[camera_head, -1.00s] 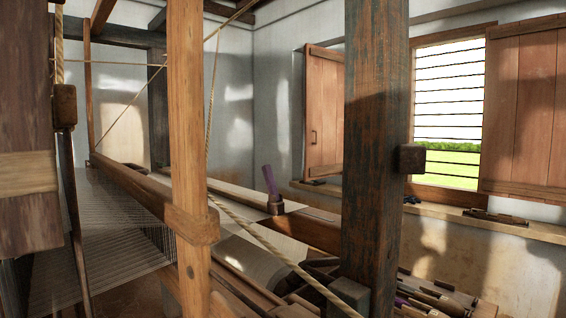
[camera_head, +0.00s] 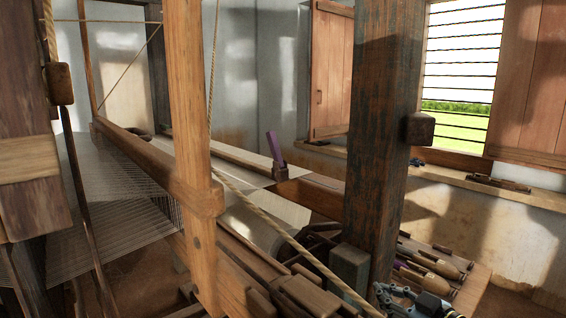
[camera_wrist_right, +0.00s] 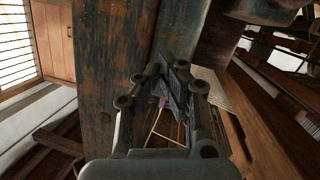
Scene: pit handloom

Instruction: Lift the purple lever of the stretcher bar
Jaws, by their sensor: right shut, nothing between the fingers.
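The purple lever (camera_head: 274,148) stands up, tilted a little to the left, from a small wooden block on the stretcher bar (camera_head: 312,194), beyond the loom's front posts in the head view. My right gripper (camera_head: 386,293) shows at the bottom edge of the head view, low and in front of the dark post, well apart from the lever. In the right wrist view my right gripper (camera_wrist_right: 178,78) is shut and empty, close to the dark weathered post. A small purple patch shows between its finger links; I cannot tell if it is the lever. My left gripper is not in view.
The dark post (camera_head: 382,140) and a lighter post (camera_head: 190,130) stand before the stretcher bar. A rope (camera_head: 285,235) slants between them. A bench with several shuttles (camera_head: 425,275) lies at the lower right. A windowsill (camera_head: 450,175) runs behind.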

